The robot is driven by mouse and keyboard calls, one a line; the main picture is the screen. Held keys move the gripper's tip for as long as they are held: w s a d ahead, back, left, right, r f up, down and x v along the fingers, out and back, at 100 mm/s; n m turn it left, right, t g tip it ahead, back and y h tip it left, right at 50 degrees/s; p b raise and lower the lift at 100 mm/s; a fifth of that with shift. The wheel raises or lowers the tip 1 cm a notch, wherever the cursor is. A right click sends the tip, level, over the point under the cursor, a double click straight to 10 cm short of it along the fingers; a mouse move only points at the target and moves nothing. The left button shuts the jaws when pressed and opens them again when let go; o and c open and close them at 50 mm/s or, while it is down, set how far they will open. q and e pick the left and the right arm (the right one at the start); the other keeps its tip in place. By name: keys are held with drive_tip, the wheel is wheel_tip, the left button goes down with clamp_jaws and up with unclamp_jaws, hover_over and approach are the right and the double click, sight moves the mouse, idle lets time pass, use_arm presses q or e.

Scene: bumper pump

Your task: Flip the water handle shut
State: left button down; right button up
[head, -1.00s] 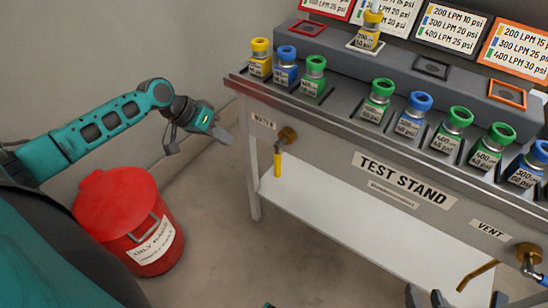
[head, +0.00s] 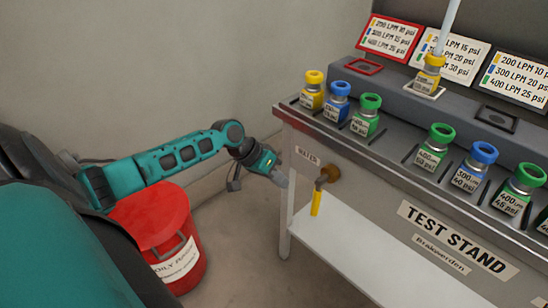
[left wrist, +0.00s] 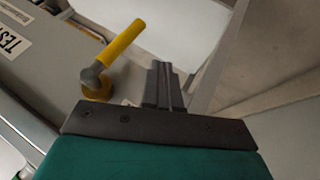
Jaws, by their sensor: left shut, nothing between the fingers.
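The water handle (head: 317,203) is a yellow lever hanging straight down from a brass valve (head: 328,174) on the front of the test stand, just below the small WATER label (head: 308,157). In the left wrist view the yellow handle (left wrist: 123,43) points up and right from its brass base (left wrist: 96,84). My left gripper (head: 281,179) is left of the handle in the head view, apart from it. Its fingers (left wrist: 164,85) are shut and empty, to the right of the handle in the wrist view. My right gripper does not show.
The test stand (head: 405,192) has a white lower shelf (head: 345,262) and a leg (head: 287,215) near my left gripper. A red bin (head: 150,215) is below my left arm. Floor between bin and stand is clear.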

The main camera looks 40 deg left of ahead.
sight(316, 202)
use_arm(q)
drive_tip(key=w+d+f+b, duration=0.1)
drive_tip(key=w+d+f, duration=0.1)
drive_tip(key=d, duration=0.4)
drive_tip(key=shift+w+f, duration=0.25)
drive_tip(key=shift+f, duration=0.65)
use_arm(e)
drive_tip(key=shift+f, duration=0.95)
use_arm(q)
drive_tip(key=shift+d, duration=0.1)
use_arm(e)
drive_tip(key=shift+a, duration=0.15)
use_arm(q)
drive_tip(key=shift+f+h, duration=0.1)
drive_tip(key=shift+h, duration=0.2)
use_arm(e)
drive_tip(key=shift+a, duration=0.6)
